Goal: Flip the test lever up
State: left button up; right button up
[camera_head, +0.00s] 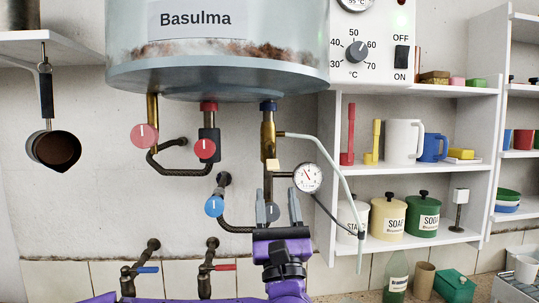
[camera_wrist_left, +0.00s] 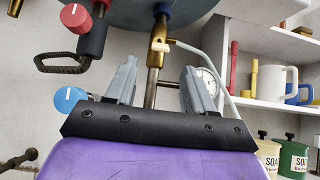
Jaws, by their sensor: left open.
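A small cream lever (camera_head: 273,165), which looks like the test lever, sits on the brass valve (camera_head: 268,135) under the tank. It also shows in the left wrist view (camera_wrist_left: 160,46), between and beyond my fingertips. Whether it tilts up or down is hard to tell. My left gripper (camera_head: 278,202) is open and empty, below the lever and pointing up at the valve. In the left wrist view the fingers of my left gripper (camera_wrist_left: 158,78) stand either side of the brass pipe, apparently short of the lever. My right gripper is not in view.
A pressure gauge (camera_head: 308,177) sits right of the valve, with a pale hose (camera_head: 340,165) curving down past it. A blue knob (camera_head: 214,206) and red knobs (camera_head: 204,149) are to the left. The tank (camera_head: 220,75) hangs above. Shelves (camera_head: 450,168) with jars stand right.

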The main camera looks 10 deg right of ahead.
aim_at(273, 160)
pick_arm(q)
jog(key=p+x, duration=0.3)
jog(key=x, duration=0.2)
jog(key=p+x, duration=0.3)
jog(key=x, duration=0.2)
jog(key=shift+r, duration=0.35)
jog(key=shift+w, duration=0.15)
jog(key=shift+c, duration=0.6)
grip_shut()
